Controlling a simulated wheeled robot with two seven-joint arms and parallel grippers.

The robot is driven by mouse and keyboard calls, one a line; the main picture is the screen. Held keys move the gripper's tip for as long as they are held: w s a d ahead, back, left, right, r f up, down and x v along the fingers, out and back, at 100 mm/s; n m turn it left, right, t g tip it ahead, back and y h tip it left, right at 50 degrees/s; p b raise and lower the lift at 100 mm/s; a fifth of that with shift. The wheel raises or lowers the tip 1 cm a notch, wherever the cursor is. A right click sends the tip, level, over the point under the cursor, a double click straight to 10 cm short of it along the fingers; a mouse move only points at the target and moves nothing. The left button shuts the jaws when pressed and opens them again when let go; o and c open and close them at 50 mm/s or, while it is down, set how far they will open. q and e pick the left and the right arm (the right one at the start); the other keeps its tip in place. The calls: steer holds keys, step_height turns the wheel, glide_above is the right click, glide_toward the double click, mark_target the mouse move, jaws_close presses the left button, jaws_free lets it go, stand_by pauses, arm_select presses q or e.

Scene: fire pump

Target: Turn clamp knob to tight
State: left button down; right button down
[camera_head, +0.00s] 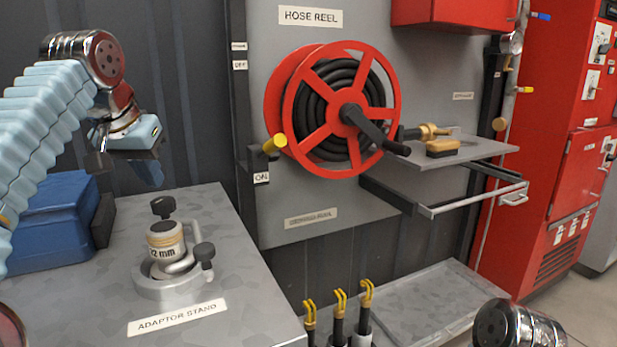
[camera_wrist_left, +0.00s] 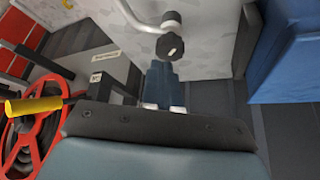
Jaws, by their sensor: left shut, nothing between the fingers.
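The adaptor stand (camera_head: 170,288) is a round grey base on the metal table at left, holding a cream 22 mm adaptor (camera_head: 165,240). In the left wrist view a black knob (camera_wrist_left: 170,46) shows beside a curved grey bar, ahead of the fingers. My left gripper (camera_head: 150,173) is shut and empty, above and behind the stand, apart from both knobs. Its fingers (camera_wrist_left: 162,82) also show in the wrist view. My right gripper is out of view.
A blue case (camera_head: 50,225) stands at the table's left rear. The red hose reel (camera_head: 335,110) and its yellow lever (camera_head: 275,144) are on the wall panel. Several yellow-topped black tools (camera_head: 338,315) stand right of the table. The front tabletop is clear.

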mark_target(153, 202)
arm_select(q)
steer(key=shift+f+b, duration=1.05)
steer(key=shift+f, duration=1.75)
steer(key=shift+w, duration=0.1)
steer(key=shift+a+r+p, duration=0.1)
steer(key=shift+a+p, duration=0.15)
steer(key=shift+p, duration=0.15)
steer(key=shift+a+p, duration=0.6)
steer(key=shift+a, duration=0.45)
steer(key=shift+w+a, duration=0.1)
steer(key=shift+a, duration=0.15)
